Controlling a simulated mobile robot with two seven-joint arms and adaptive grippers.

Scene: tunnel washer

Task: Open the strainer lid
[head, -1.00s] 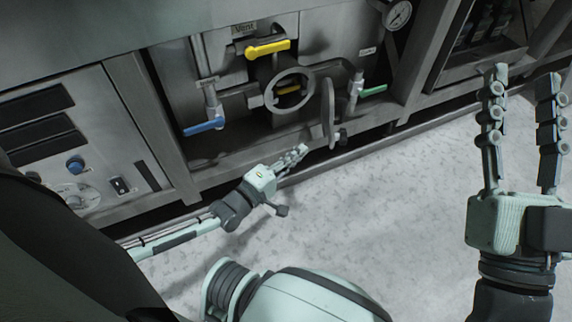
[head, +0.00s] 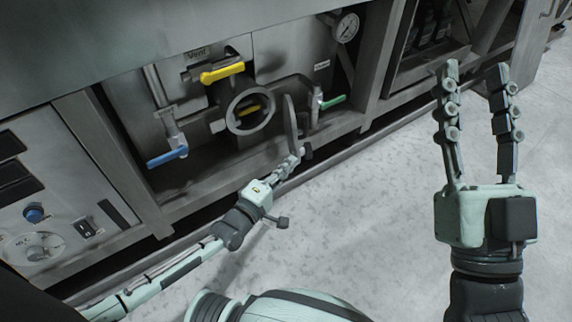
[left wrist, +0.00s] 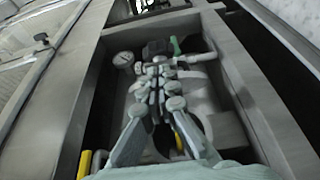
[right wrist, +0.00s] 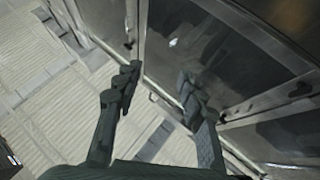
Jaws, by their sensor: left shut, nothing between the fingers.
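The strainer is a round metal ring (head: 250,111) low in the machine's open bay. Its lid (head: 290,124) is a disc seen nearly edge-on in the head view, standing out from the ring on its right side, with a dark knob (head: 306,151) at its lower right. My left gripper (head: 291,163) is shut and empty, its fingertips at the lid's lower edge; I cannot tell whether they touch. The fingers also show together in the left wrist view (left wrist: 158,75), hiding much of the bay. My right gripper (head: 480,80) is open and empty, raised over the floor, far from the lid.
Around the strainer are a yellow-handled valve (head: 222,72), a blue handle (head: 167,157), a green handle (head: 333,101) and a pressure gauge (head: 346,27). A control panel (head: 40,205) is at left. The frame rail runs below the bay. The pale floor (head: 370,200) is clear.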

